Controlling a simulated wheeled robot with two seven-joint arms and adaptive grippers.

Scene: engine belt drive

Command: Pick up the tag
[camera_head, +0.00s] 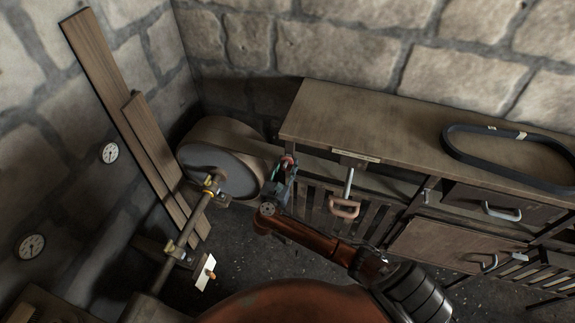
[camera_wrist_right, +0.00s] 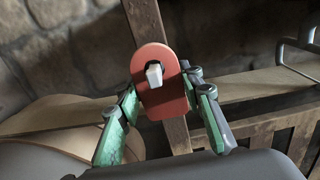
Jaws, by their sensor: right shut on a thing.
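A red tag (camera_wrist_right: 162,95) with a rounded top shows in the wrist view. It sits between the green-and-black fingers of my right gripper (camera_wrist_right: 164,88), which is shut on it. A pale peg-like piece shows at the tag's hole, in front of an upright wooden post; I cannot tell whether the tag is still hung on it. In the head view my right gripper (camera_head: 283,174) is beside the left end of the bench, with a small red part of the tag (camera_head: 288,160) at its tips. My left gripper is not in view.
A wooden bench (camera_head: 385,115) with drawers carries a black belt (camera_head: 505,160) at right. A large grey-faced pulley (camera_head: 215,172) on a shaft stands left of the gripper. A handled lever (camera_head: 345,205) hangs to its right. Planks (camera_head: 120,105) lean on the wall.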

